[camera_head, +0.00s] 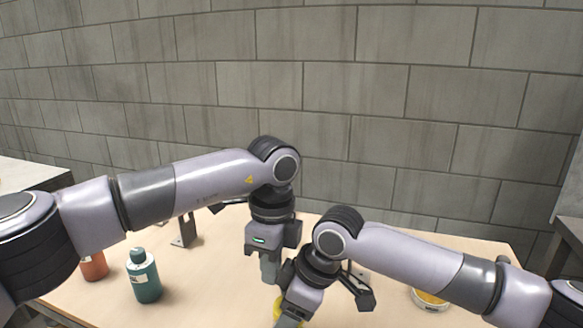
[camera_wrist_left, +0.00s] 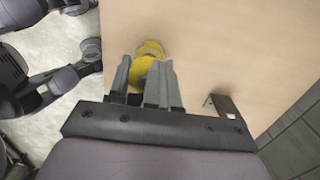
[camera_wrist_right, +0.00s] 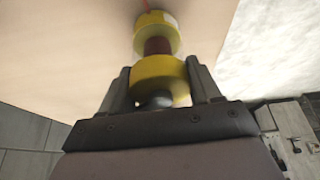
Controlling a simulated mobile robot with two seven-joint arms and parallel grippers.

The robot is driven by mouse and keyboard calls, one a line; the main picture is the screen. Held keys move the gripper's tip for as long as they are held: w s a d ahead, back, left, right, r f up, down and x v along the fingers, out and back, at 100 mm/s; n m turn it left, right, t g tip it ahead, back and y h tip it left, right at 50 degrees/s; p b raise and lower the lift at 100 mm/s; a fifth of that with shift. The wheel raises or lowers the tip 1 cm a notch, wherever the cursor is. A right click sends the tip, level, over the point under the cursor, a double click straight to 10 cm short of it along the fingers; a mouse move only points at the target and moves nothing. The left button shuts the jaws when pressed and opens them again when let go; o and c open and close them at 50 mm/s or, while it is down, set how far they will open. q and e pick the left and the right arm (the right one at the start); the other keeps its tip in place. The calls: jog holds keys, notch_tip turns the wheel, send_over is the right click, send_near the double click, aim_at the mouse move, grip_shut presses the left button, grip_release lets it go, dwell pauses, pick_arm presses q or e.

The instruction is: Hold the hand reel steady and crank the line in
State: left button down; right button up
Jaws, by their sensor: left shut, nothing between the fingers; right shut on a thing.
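The hand reel is a yellow spool with two flanges and dark red line wound between them, clearest in the right wrist view (camera_wrist_right: 155,68). In the head view only a yellow bit of it (camera_head: 277,311) shows at the bottom edge, and in the left wrist view its yellow part (camera_wrist_left: 142,66) lies beyond the fingers. My right gripper (camera_wrist_right: 158,88) is shut on the reel at its near end, by a grey rounded part. My left gripper (camera_head: 270,279) is shut and empty, pointing down close beside the reel. The crank cannot be made out clearly.
A yellow-filled round container (camera_head: 430,299) sits at the right, below my right arm. A block wall closes the back.

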pick_arm(q)
jog(key=shift+w+d, duration=0.1)
dwell(0.5)
notch_tip(320, 180, up, 6)
jog(key=shift+w+a, duration=0.2)
dwell(0.5)
jog(key=shift+r, duration=0.1)
jog(key=s+a+f, duration=0.2)
jog(key=s+f, duration=0.2)
jog(key=f, duration=0.2)
dwell(0.9)
jog(key=shift+w+d+f, duration=0.1)
jog(key=shift+d, duration=0.6)
dwell(0.9)
